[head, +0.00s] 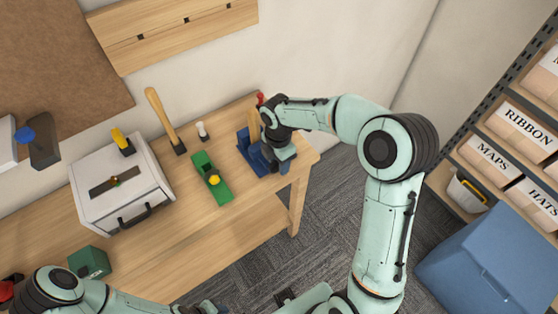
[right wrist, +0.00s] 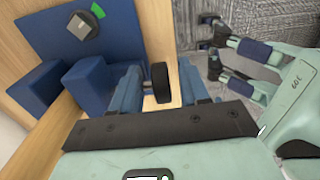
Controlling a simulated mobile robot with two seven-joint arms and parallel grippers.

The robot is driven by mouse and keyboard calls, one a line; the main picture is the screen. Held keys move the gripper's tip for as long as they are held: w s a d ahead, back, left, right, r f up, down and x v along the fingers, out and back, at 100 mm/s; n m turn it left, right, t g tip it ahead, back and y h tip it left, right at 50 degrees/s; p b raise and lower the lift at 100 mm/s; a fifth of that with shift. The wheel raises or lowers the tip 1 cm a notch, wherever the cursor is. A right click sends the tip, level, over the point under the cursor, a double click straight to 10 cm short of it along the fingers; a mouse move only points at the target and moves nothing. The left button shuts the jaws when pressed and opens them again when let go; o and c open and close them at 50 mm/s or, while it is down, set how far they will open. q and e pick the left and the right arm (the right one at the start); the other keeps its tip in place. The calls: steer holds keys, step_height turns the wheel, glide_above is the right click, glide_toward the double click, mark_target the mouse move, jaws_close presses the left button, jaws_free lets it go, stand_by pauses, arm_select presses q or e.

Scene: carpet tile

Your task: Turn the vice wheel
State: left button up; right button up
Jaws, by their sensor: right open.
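The blue vice (head: 249,152) stands at the right end of the wooden workbench; its blue body (right wrist: 84,84) also shows in the right wrist view. The vice wheel (right wrist: 160,83) is black and seen nearly edge-on, at the bench edge. My right gripper (head: 285,166) is beside the vice, partly hiding it in the head view. In the right wrist view my right gripper (right wrist: 158,85) is open, with one finger on each side of the wheel. Whether they touch it I cannot tell. A round black dial (right wrist: 81,25) with a green patch is on the vice.
On the workbench (head: 255,215) stand a grey-white box (head: 122,185), a green plane-like tool (head: 211,178), a mallet (head: 164,120) and a dark green block (head: 89,262). A blue bin (head: 490,262) and shelves stand at the right. Carpet floor is open before the bench.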

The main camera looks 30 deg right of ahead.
jaws_close()
arm_select(q)
steer(key=shift+s+f, duration=0.1)
steer(key=shift+f, duration=0.05)
arm_select(e)
steer(key=shift+a+h, duration=0.1)
steer(key=shift+h, duration=0.3)
steer(key=h, duration=0.1)
steer(key=h+b, duration=0.1)
steer(key=shift+a+r+h, duration=0.1)
steer(key=shift+a+h, duration=0.2)
steer(key=h, duration=0.2)
steer(key=shift+a+r+t+h, duration=0.1)
steer(key=shift+a+t+h, duration=0.15)
steer(key=shift+t+h, duration=0.05)
steer(key=h, duration=0.4)
steer(key=shift+a+h, duration=0.3)
steer(key=shift+a, duration=0.05)
arm_select(q)
steer(key=shift+p, duration=0.5)
arm_select(e)
steer(key=h, duration=0.6)
steer(key=shift+a+f+t, duration=0.25)
steer(key=shift+a+t, duration=0.05)
steer(key=shift+a, duration=0.05)
